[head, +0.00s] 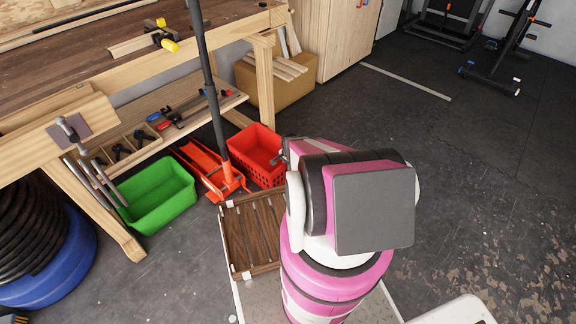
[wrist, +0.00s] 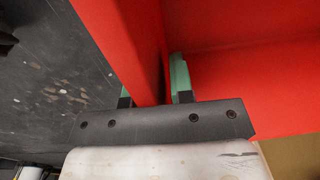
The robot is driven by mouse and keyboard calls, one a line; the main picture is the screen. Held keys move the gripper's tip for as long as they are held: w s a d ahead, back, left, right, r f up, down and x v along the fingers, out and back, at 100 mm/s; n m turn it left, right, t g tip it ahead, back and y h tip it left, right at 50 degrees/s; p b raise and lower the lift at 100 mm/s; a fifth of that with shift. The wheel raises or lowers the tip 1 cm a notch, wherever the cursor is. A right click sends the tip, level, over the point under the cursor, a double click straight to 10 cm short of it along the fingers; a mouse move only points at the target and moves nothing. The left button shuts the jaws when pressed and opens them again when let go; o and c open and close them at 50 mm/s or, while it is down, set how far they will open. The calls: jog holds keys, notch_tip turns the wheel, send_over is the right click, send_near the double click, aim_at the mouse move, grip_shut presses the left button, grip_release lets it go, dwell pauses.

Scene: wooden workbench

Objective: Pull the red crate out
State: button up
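The red crate (head: 256,155) stands on the floor at the front of the workbench in the head view, upright and empty as far as I can see. Part of its right side is hidden behind my arm. In the wrist view its red wall (wrist: 148,50) runs between the two green fingertips of my gripper (wrist: 153,85). One finger is outside the wall and the other is on the inner side. The wall fills most of the gap, but I cannot tell whether both fingers press on it. In the head view my gripper is mostly hidden by my arm.
A red-orange floor jack (head: 208,172) with an upright dark handle stands just left of the crate, and a green crate (head: 158,195) is further left. A cardboard box (head: 275,88) is behind. Dark floor to the right is clear.

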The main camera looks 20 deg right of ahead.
jog(key=shift+o, duration=0.7)
jog(key=r, duration=1)
jog(key=shift+s+d+r, duration=0.1)
jog(key=shift+s+r, duration=0.1)
jog(key=shift+r, duration=0.2)
jog(key=s+a+r+n, duration=0.4)
jog(key=s+r, duration=0.1)
jog(key=r, duration=0.4)
jog(key=s+a+r+n, duration=0.4)
jog(key=s+a+r, duration=0.1)
jog(key=r, duration=0.5)
jog(key=s+a+r+n, duration=0.4)
jog(key=s+r, duration=0.3)
jog(key=r, duration=0.3)
jog(key=shift+a+r, duration=0.15)
jog(key=shift+a, duration=0.35)
